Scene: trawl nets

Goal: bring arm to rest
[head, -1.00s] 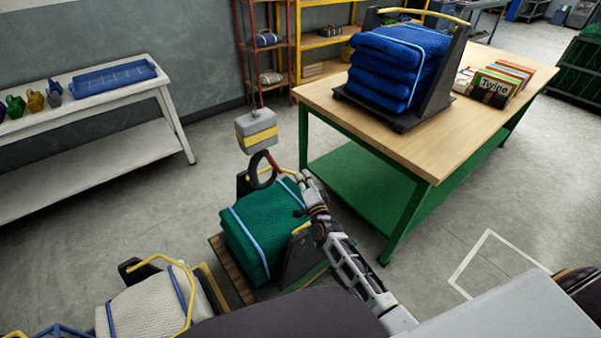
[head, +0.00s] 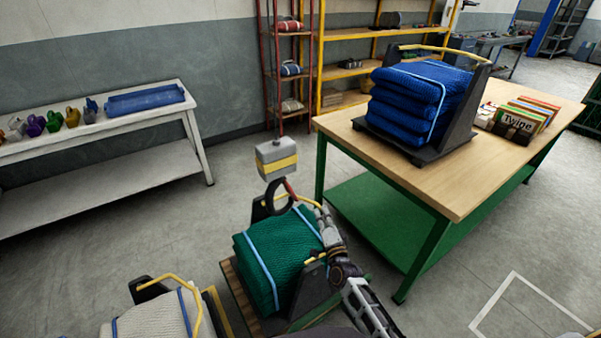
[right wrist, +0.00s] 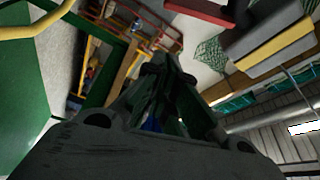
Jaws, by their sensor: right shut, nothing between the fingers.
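My right arm (head: 365,305) comes in from the bottom edge of the head view. Its gripper (head: 322,216) is shut and empty, just in front of the black hook (head: 276,198) in the picture, at the right side of the green net stack (head: 270,262). I cannot tell whether it touches the stack's yellow handle. In the right wrist view the dark fingers (right wrist: 168,85) are together with nothing held. My left gripper is out of view.
A grey and yellow hoist block (head: 277,160) hangs above the hook. A wooden-topped table (head: 440,190) carries a blue net stack (head: 420,95) at right. A white net stack (head: 160,318) is at bottom left. A white bench (head: 100,135) stands at left. Floor between is open.

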